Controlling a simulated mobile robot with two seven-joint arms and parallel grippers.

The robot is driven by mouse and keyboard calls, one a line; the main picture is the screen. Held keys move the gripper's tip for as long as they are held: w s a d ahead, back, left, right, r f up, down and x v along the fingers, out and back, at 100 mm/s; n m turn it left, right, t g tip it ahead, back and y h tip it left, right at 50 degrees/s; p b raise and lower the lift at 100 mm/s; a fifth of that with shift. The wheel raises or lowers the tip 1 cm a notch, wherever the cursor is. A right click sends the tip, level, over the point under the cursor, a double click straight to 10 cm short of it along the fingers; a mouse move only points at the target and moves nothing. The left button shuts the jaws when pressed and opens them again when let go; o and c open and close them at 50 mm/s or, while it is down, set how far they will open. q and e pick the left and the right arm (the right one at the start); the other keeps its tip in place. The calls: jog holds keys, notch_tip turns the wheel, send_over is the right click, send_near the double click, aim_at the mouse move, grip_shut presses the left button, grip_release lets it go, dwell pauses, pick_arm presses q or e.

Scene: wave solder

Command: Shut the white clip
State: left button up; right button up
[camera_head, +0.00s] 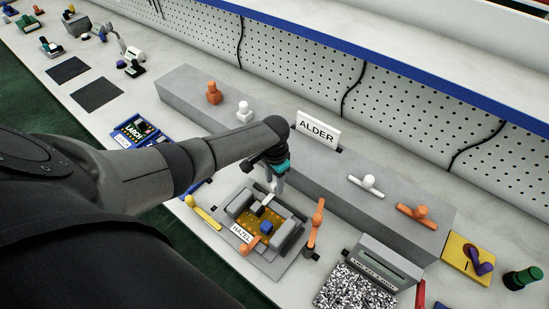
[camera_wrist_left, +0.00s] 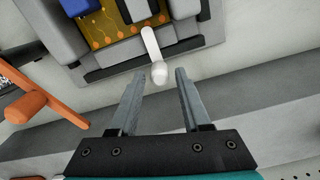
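The white clip (camera_wrist_left: 151,45) is a short white lever with a round knob on the far edge of the grey fixture (camera_head: 258,258), which holds an amber board (camera_head: 249,220) and a label reading HAZEL. In the left wrist view the lever's knob end points out past the fixture's edge toward my gripper. My left gripper (camera_head: 275,188) is above that edge, fingers pointing down. In the left wrist view its fingers (camera_wrist_left: 159,75) are apart, one on each side of the knob, with gaps and nothing held. In the head view the clip is small and partly hidden by the gripper. My right gripper is not in view.
An orange lever (camera_head: 316,224) stands right of the fixture, a yellow lever (camera_head: 206,214) left of it. A long grey ledge (camera_head: 300,150) behind carries an ALDER sign (camera_head: 318,130) and orange and white pieces. A speckled bin (camera_head: 355,284) is at front right.

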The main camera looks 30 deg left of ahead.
aim_at(274, 184)
pick_arm(q)
jog(key=shift+o, duration=0.6)
notch_tip(274, 184, up, 15)
jog(key=p, duration=0.3)
jog(key=shift+r, duration=0.1)
dwell(0.3)
